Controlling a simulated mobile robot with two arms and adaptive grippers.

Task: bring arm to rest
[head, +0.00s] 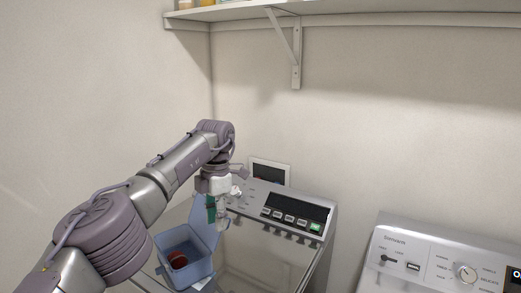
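My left arm reaches in from the lower left, and its gripper (218,218) hangs downward near the washer's control panel, above and just right of the blue bin. A dark green part or object shows at the gripper; I cannot tell whether it is held. The fingers are small and partly overlapped, so their opening is unclear. My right gripper is not in view.
A blue open bin (203,262) with a reddish round thing (178,260) inside stands below the gripper on the glass-topped washer (262,262). The washer's panel (295,207) is behind. A second appliance (440,245) stands at right. A shelf (350,8) runs above.

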